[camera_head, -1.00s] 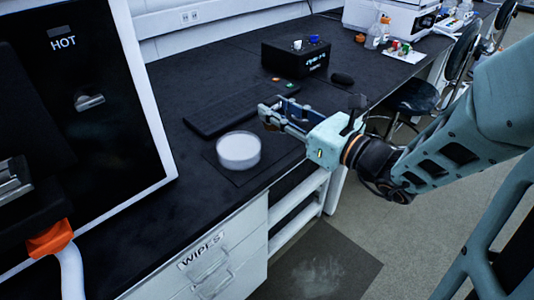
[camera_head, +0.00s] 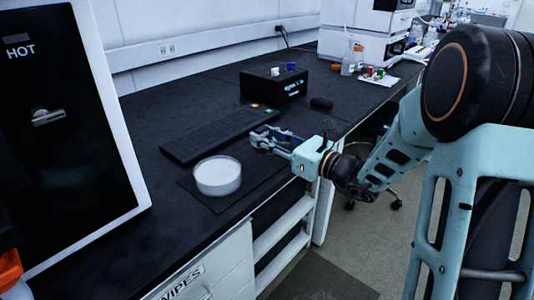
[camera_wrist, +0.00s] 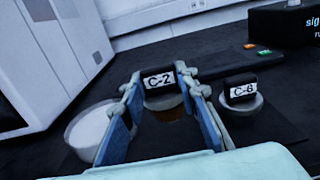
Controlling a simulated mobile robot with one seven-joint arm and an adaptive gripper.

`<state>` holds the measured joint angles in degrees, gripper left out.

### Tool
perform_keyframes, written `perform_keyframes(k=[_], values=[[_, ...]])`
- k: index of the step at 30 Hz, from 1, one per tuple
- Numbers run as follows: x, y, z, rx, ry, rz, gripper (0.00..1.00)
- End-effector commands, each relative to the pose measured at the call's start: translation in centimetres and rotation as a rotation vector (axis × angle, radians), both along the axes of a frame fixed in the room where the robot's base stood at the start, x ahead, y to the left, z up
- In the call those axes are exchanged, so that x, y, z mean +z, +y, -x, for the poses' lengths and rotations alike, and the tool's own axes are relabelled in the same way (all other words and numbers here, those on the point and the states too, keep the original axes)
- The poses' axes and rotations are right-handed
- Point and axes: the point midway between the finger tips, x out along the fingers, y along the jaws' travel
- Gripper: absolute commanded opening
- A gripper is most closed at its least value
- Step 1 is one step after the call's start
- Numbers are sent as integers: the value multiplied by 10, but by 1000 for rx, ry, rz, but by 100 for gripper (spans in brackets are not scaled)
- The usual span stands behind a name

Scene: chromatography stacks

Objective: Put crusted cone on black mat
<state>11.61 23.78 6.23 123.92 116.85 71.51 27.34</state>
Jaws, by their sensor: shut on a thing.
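My gripper (camera_head: 262,140) is over the bench in the head view, to the right of a white round dish. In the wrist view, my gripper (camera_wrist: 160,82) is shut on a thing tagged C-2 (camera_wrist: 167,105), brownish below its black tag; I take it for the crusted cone. The fingers hide its sides, and its shape is unclear in the head view. The black mat (camera_head: 208,201) lies under the white dish (camera_head: 218,176), near the bench's front edge. In the wrist view the dish (camera_wrist: 88,130) is left of the fingers.
In the wrist view, a grey round thing tagged C-8 (camera_wrist: 241,97) is just right of the fingers. A black keyboard (camera_head: 215,137) lies behind the mat, with a black box (camera_head: 272,86) further back. A large instrument marked HOT (camera_head: 60,130) stands at left.

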Motion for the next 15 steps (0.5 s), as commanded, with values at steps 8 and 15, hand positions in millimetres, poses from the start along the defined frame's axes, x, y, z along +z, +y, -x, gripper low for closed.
perform_keyframes(k=[8,15], values=[[-23,-2,-11,1,1,-1,0],[-43,-1,-11,1,-3,-1,0]])
